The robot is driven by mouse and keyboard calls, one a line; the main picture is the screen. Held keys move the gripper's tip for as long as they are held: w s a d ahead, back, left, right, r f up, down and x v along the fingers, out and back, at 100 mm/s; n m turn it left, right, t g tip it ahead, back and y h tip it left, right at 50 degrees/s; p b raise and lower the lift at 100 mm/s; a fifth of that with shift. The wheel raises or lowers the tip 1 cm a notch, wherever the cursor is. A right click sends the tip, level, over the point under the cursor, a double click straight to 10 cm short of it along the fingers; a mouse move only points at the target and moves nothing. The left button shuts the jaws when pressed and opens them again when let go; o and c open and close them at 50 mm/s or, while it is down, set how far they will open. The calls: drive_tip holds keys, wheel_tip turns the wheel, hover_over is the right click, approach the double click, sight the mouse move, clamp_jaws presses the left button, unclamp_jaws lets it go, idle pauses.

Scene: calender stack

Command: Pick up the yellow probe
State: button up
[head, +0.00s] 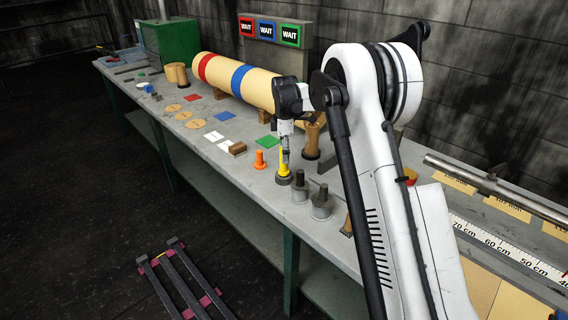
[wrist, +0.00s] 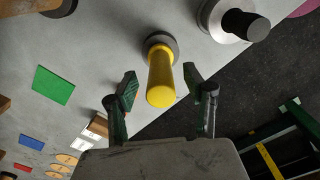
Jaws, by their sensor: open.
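The yellow probe (head: 284,166) stands upright on the grey bench, with a dark round base at its foot. It also shows in the wrist view (wrist: 161,78), its yellow top toward the camera. My gripper (wrist: 160,85) is open, with one finger on each side of the probe and a gap to each. In the head view my gripper (head: 284,153) is directly above the probe, overlapping its top. In neither view do I see the fingers touching the probe.
An orange piece (head: 260,159) stands left of the probe. Grey cylinders with dark knobs (head: 320,204) stand close on the right. A wooden spool (head: 312,138) and a long striped roll (head: 235,80) are behind. The bench's front edge (head: 225,190) is near.

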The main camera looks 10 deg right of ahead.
drive_tip(key=shift+a+f+p, duration=0.2)
drive_tip(key=shift+f+p, duration=0.1)
drive_tip(key=shift+f, duration=1.95)
clamp_jaws()
drive_tip(key=shift+r, duration=0.45)
wheel_tip(320, 180, up, 4)
drive_tip(key=shift+a+f+b, duration=0.15)
drive_tip(key=shift+f+b, duration=0.1)
drive_tip(key=shift+b, duration=0.1)
drive_tip(key=s+a+r+b, duration=0.1)
drive_tip(key=s+a+r, duration=0.4)
drive_tip(key=a, duration=0.5)
drive_tip(key=shift+s+r, duration=0.15)
drive_tip(key=shift+r, duration=0.7)
